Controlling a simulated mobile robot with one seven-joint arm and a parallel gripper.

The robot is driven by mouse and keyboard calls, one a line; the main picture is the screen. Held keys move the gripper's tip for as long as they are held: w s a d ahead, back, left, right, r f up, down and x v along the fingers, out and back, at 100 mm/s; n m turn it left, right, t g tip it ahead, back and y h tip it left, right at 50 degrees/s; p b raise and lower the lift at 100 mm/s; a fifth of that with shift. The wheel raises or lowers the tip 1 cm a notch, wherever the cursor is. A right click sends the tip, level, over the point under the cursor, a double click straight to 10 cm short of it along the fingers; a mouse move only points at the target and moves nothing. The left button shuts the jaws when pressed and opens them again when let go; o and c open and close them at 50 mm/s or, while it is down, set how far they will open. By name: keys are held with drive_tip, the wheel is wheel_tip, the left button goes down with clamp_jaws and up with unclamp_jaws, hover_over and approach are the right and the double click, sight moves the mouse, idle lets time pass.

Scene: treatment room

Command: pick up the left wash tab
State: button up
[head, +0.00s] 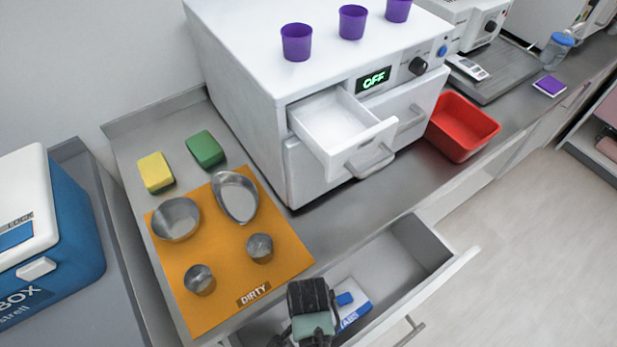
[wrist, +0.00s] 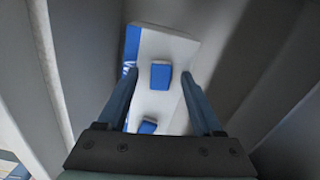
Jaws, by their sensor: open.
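A white box (wrist: 172,48) with blue edging and lettering lies in the open drawer. Two blue wash tabs sit on it in the wrist view: an upper one (wrist: 160,76) and a lower one (wrist: 147,127), slightly further left. In the head view one blue tab (head: 344,299) shows on the box (head: 353,312); my arm end appears to hide the other. My gripper (wrist: 159,73) is open and points down at the box. Its fingertips flank the upper tab with a gap on both sides, holding nothing. The lower tab shows between the fingers, nearer the palm.
The drawer (head: 395,262) has walls close around my gripper. Above it, an orange mat (head: 222,272) marked DIRTY holds metal bowls and cups. Yellow (head: 156,172) and green (head: 206,149) sponges lie behind. A white machine (head: 240,75) has its small drawer (head: 340,125) pulled out. A red bin (head: 462,127) stands right.

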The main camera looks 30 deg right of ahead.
clamp_jaws()
idle(0.3)
